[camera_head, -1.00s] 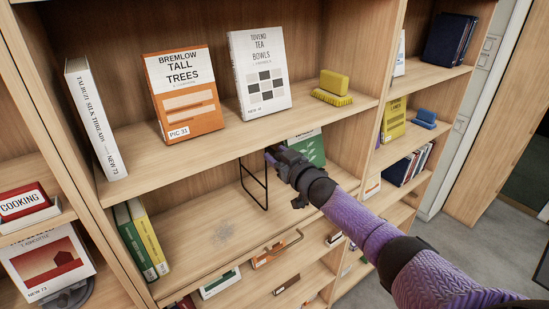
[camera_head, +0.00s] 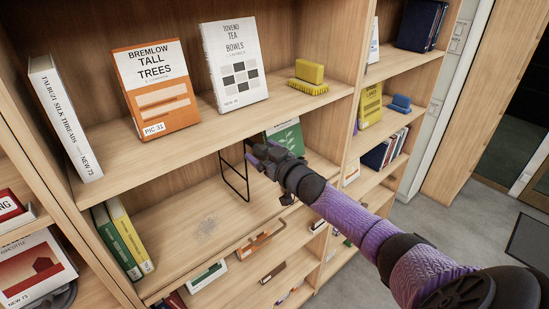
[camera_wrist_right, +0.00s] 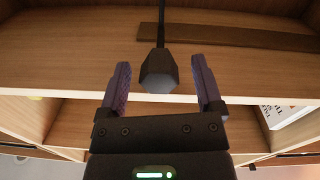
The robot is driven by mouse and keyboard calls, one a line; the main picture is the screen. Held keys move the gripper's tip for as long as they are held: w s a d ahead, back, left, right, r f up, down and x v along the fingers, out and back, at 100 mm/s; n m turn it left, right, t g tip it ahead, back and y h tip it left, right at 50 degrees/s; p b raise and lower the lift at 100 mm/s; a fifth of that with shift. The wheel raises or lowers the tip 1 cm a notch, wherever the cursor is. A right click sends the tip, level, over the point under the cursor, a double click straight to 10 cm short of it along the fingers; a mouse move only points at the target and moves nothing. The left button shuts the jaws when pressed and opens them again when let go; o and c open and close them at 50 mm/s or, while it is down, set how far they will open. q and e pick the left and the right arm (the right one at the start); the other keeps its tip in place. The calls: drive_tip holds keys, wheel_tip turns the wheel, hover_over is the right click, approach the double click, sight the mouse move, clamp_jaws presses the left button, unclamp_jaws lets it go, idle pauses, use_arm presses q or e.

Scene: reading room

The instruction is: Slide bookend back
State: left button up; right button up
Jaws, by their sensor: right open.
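The bookend is a thin black wire frame (camera_head: 234,181) standing upright on the middle shelf (camera_head: 195,195), in the bay below the displayed books. My right gripper (camera_head: 253,155) is at its upper right part, under the upper shelf, and covers some of it. In the right wrist view, a dark faceted knob (camera_wrist_right: 159,72) on a thin black rod sits between the two open purple fingers, with gaps on both sides. It appears to belong to the bookend. My left gripper is not in view.
A green book (camera_head: 286,136) stands behind my right gripper. Green and yellow books (camera_head: 124,238) stand at the shelf's left end. The upper shelf (camera_head: 195,124) is close above the gripper.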

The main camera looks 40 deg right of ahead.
drive_tip(key=s, duration=0.7)
drive_tip(key=s+a+f+g+h+b, duration=0.1)
drive_tip(key=s+f+g+b, duration=0.3)
drive_tip(key=f, duration=1.1)
drive_tip(key=s+a+f+m+g+b, duration=0.15)
drive_tip(key=s+f+b, duration=0.5)
drive_tip(key=f, duration=0.85)
drive_tip(key=s+a+f+g+h+b, duration=0.1)
drive_tip(key=s+f+g+b, duration=0.4)
drive_tip(key=f, duration=1)
drive_tip(key=s+a+f+g+b, duration=0.2)
drive_tip(key=s+a+f+b, duration=0.2)
drive_tip(key=s+f, duration=0.4)
drive_tip(key=s+a+f+n+g+y+b, duration=0.1)
drive_tip(key=s+a+f+b, duration=0.3)
drive_tip(key=s+f, duration=0.4)
drive_tip(key=s+a+f+n+g+b, duration=0.1)
drive_tip(key=s+a+f+g+b, duration=0.3)
drive_tip(key=s+f, duration=0.4)
drive_tip(key=shift+s+a+f+y, duration=0.15)
drive_tip(key=shift+s+a+y, duration=0.25)
drive_tip(key=shift+s+a, duration=0.4)
drive_tip(key=shift+w, duration=0.2)
